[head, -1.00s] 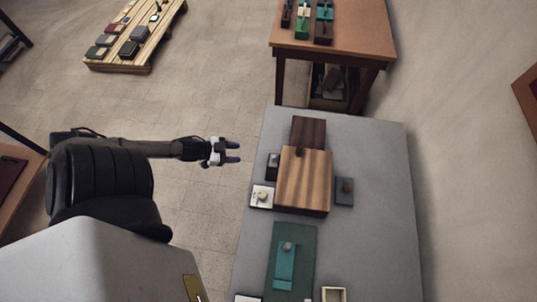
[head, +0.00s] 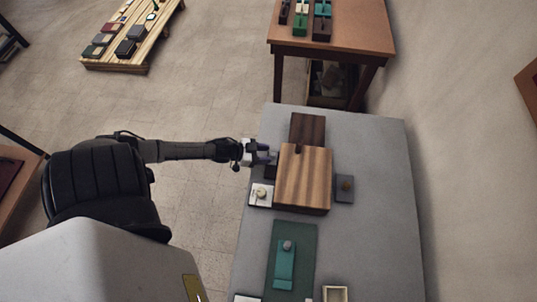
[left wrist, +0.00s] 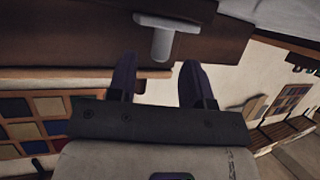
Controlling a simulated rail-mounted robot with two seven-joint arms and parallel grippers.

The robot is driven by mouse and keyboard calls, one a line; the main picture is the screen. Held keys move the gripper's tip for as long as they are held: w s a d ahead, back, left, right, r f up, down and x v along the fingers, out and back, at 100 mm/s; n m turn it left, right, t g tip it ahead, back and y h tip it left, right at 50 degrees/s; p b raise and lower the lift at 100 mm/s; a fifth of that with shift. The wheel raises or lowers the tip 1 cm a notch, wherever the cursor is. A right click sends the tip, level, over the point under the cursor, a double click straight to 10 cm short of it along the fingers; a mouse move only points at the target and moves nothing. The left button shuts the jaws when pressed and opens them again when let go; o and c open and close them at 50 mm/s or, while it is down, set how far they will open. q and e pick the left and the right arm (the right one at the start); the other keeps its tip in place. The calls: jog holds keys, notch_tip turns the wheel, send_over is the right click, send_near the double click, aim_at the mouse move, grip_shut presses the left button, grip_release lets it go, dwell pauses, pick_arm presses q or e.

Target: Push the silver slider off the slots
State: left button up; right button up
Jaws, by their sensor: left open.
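A pale silver T-shaped piece (left wrist: 157,38) shows in the left wrist view against a dark brown block, just beyond my fingertips; I take it for the silver slider. My left gripper (head: 268,155) is open at the left edge of the grey table, beside a striped wooden box (head: 304,178). In the left wrist view the two fingers (left wrist: 158,80) are apart with nothing between them. In the head view the gripper partly hides a small black block (head: 270,171), and I cannot make out the silver piece or any slots. My right gripper is not in view.
A dark wooden block (head: 307,129) lies behind the box. A white block with a knob (head: 260,193) and a grey-blue block (head: 344,189) flank it. A green board with a teal piece (head: 285,264) lies nearer. The grey table's right side (head: 385,200) is clear.

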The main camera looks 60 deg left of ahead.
pick_arm(q)
jog(key=shift+x, duration=0.9)
grip_shut()
